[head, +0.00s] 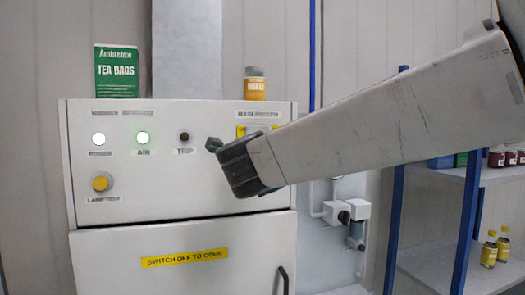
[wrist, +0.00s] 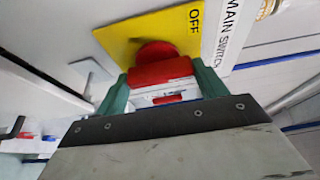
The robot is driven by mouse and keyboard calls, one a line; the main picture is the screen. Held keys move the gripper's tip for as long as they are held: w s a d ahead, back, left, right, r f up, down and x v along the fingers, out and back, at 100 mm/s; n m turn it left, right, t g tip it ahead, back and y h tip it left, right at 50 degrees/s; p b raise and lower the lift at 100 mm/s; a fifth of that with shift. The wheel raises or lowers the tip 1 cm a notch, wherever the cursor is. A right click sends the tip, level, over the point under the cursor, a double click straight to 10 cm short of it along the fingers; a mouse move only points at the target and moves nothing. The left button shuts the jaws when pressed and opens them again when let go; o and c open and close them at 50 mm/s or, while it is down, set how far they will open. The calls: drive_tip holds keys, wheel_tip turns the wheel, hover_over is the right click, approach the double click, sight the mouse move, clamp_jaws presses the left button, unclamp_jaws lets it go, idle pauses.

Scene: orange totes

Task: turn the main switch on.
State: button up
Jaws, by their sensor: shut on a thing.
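The main switch has a red handle (wrist: 160,70) on a yellow plate (wrist: 122,38), seen in the wrist view. The plate carries the word OFF near its right edge, beside a white MAIN SWITCH label (wrist: 229,32). My gripper (wrist: 162,84) has its green fingers on both sides of the red handle and is shut on it. In the head view my gripper (head: 240,165) is at the right part of the white cabinet front (head: 150,195). It hides the handle there, and only a bit of the yellow plate (head: 243,130) shows.
A tea box (head: 116,72) and a yellow jar (head: 255,84) stand on top. A blue-posted shelf (head: 462,215) is at right.

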idle(0.3)
drive_tip(key=o, duration=1)
drive_tip(key=s, duration=0.5)
drive_tip(key=s+a, duration=0.1)
drive_tip(key=s, duration=0.1)
drive_tip(key=shift+s, duration=0.4)
